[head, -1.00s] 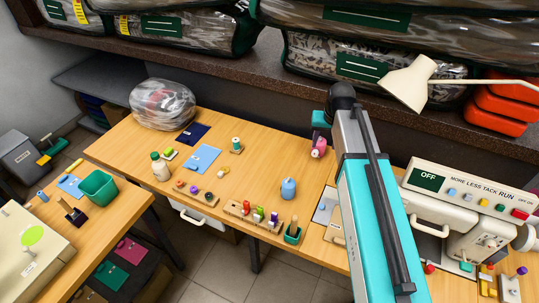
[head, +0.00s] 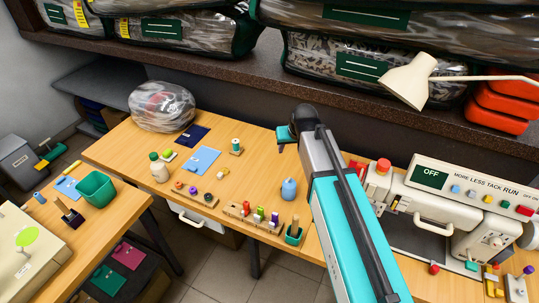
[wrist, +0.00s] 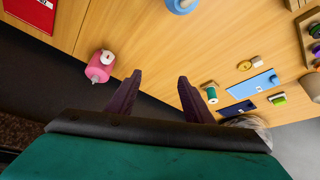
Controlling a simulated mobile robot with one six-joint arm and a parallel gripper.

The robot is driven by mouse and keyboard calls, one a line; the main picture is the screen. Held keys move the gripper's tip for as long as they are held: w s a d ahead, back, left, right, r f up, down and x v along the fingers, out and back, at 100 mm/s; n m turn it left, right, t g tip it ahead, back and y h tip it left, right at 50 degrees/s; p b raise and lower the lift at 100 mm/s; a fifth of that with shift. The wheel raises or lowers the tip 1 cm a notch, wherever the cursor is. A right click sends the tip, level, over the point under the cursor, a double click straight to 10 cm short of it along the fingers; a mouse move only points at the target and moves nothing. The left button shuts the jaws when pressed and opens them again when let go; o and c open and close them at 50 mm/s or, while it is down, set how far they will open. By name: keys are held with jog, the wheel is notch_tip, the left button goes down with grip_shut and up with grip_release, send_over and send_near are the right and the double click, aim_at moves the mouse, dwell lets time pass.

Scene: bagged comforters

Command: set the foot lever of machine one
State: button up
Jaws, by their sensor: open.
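A cream sewing machine (head: 450,205) stands at the right of the head view, with an OFF screen and coloured buttons. A red-tipped knob (head: 434,268) and a small teal part (head: 471,266) show low on its front. I cannot tell which part is the foot lever, or whether this is machine one. My gripper (head: 284,146) is over the table, left of the machine and apart from it. My arm hides that spool in the head view.
A lamp (head: 408,82) hangs over the machine. A shelf edge (head: 230,70) runs behind. Another cream machine (head: 40,262) is at lower left.

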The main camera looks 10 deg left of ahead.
jog(key=s+a+f+n+t+y+b, duration=0.1)
jog(key=a+f, duration=0.1)
jog(key=a, duration=0.5)
jog(key=shift+s+n+b, duration=0.3)
jog(key=shift+s, duration=0.1)
jog(key=shift+f, duration=0.1)
